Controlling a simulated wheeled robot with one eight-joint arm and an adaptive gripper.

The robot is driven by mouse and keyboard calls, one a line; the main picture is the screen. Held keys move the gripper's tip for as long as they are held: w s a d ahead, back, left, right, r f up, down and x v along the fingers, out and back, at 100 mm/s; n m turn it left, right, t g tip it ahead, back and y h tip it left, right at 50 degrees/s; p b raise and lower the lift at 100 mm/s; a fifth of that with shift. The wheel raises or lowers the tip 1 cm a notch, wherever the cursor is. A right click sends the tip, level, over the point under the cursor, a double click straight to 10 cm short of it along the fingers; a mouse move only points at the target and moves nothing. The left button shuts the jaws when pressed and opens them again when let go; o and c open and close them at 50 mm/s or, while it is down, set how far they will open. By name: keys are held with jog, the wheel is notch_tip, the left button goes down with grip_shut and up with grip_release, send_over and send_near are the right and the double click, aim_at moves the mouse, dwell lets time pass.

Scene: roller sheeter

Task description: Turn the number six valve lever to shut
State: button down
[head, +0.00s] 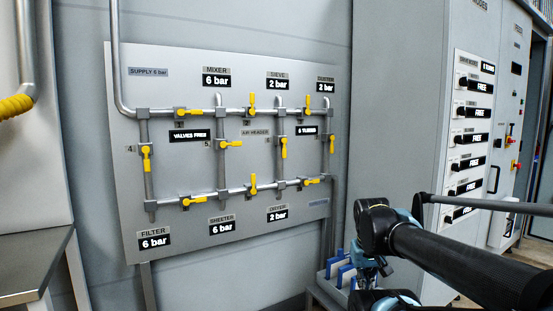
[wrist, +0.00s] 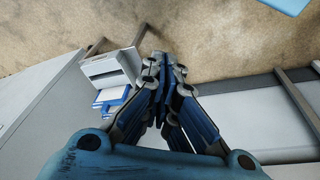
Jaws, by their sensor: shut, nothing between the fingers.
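A grey panel (head: 205,85) with grey pipes and several yellow valve levers fills the middle of the head view. Small numbers stand by the valves; 4 and 5 show beside the two left levers of the middle row. The third lever in that row (head: 283,147) appears to be number six, but its mark is too small to read surely. It stands upright, along its vertical pipe. My gripper (wrist: 166,72) is shut and empty in the wrist view, pointing over the floor and away from the panel. In the head view my arm is low at right, apart from the levers.
A rack with blue items (head: 340,273) stands low beside the panel and shows near my gripper in the wrist view (wrist: 112,80). A grey cabinet with switches (head: 405,100) stands at right. A metal table (head: 35,262) is at left. The space before the panel looks clear.

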aim_at(284, 148)
jog(key=w+a+r+n+t+h, duration=0.35)
jog(key=w+r, duration=0.55)
jog(key=w, duration=0.4)
jog(key=w+a+r+n+t+h, duration=0.3)
jog(key=w+r, duration=0.5)
jog(key=w, duration=0.6)
jog(key=w+a+r+n+t+y, duration=0.1)
jog(key=w+a+r+n+t, duration=0.25)
jog(key=a, duration=0.55)
jog(key=w+a+r+n+t+y, duration=0.15)
jog(key=w+a+r, duration=0.3)
jog(key=a, duration=0.55)
jog(key=w+a+r+n+t+y, duration=0.1)
jog(key=w+a+r+n+t, duration=0.35)
jog(key=a, duration=0.45)
jog(key=w+d+g, duration=0.1)
jog(key=w+d, duration=0.4)
jog(key=w, duration=0.7)
jog(key=shift+f+m, duration=0.4)
jog(key=shift+f, duration=0.05)
jog(key=shift+w+d, duration=0.1)
